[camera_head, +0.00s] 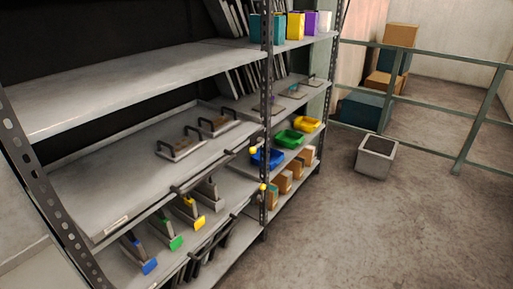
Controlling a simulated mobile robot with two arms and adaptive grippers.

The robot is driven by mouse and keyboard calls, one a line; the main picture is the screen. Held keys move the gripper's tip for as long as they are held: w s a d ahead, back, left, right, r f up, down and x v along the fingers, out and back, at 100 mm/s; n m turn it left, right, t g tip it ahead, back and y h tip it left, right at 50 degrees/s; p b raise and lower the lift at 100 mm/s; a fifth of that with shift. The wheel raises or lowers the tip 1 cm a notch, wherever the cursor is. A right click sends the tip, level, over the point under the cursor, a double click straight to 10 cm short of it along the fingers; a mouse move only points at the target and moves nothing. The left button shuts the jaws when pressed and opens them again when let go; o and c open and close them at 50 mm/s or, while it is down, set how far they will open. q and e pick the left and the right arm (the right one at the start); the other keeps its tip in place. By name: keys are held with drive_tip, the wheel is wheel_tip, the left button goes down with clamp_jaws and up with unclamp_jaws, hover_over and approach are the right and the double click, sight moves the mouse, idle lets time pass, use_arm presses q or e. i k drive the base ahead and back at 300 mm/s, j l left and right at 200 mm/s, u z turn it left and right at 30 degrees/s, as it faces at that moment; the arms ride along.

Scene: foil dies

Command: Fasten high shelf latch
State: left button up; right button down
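A grey metal shelf rack (264,110) fills the left and middle of the head view. A pull-out tray (105,195) at middle height holds two flat plates with dark handles, one nearer (180,151) and one farther (219,125). A small yellow knob (253,150) sits by the rack post at the tray's right front, near a dark bar (215,164). A second yellow knob (262,187) sits lower on the post. These look like latch parts; I cannot tell whether either is fastened. Neither of my grippers is in view.
A lower tray holds blue (150,266), green (176,242) and yellow (199,223) tipped tools. The right bay holds blue (267,158), green (288,139) and yellow (307,124) bins. A grey planter-like box (375,157) stands on open floor before a green railing (430,104).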

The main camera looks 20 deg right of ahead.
sight(257, 146)
drive_tip(key=i+l, duration=0.25)
drive_tip(key=l, duration=0.15)
drive_tip(key=i+l, duration=0.2)
drive_tip(key=l, duration=0.2)
drive_tip(key=i+l, duration=0.25)
drive_tip(key=l, duration=0.15)
drive_tip(key=i+l, duration=0.2)
drive_tip(key=l, duration=0.15)
